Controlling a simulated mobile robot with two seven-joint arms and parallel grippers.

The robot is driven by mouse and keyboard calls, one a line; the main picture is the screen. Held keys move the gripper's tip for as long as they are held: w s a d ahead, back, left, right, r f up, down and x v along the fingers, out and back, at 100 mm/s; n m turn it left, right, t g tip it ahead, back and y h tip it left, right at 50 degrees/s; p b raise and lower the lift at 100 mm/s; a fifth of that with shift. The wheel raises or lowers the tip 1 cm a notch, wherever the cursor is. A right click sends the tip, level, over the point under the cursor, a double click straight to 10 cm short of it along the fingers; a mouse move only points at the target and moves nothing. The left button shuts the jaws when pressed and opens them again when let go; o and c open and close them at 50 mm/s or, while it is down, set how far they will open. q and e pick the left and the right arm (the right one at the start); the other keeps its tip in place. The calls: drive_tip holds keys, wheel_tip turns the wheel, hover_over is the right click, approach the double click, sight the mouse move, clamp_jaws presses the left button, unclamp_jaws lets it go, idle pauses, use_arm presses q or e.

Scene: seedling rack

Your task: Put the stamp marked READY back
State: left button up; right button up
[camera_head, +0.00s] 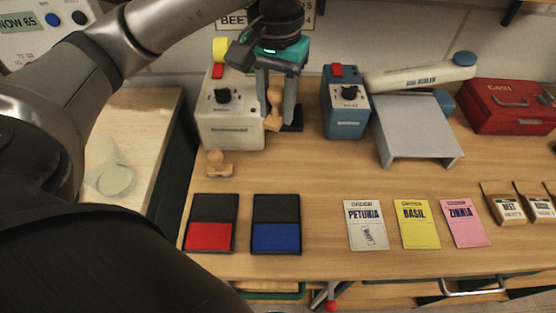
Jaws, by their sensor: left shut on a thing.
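My left gripper (275,112) points down at the back of the table, between the white dial box and the blue dial box. It is shut on a wooden stamp (274,96), which shows between the fingers. The stamp's marking cannot be read, and I cannot tell whether its base touches anything. A dark flat piece (293,118) shows beside the fingers, partly hidden. A second wooden stamp (218,164) stands on the table in front of the white dial box. A red ink pad (209,236) and a blue ink pad (276,238) lie open in front. My right gripper is out of view.
The white dial box (231,137) and blue dial box (345,119) flank the gripper closely. A grey stand (416,122), a red cash box (507,106) and seed packets, including petunia (366,226), basil (419,225) and zinnia (465,223), are rightward. The table's middle is clear.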

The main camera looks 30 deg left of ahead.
use_arm(q)
drive_tip(key=b, duration=0.1)
hover_over(277, 173)
wheel_tip(277, 173, down, 12)
drive_tip(key=shift+r, duration=0.15)
drive_tip(key=shift+f, duration=2.1)
drive_tip(key=shift+f+b, duration=0.1)
drive_tip(key=shift+b, duration=0.25)
drive_tip(key=o, duration=0.6)
drive_tip(key=shift+f, duration=0.1)
drive_tip(key=o, duration=0.4)
drive_tip(key=shift+o, duration=0.2)
drive_tip(key=shift+r, duration=0.2)
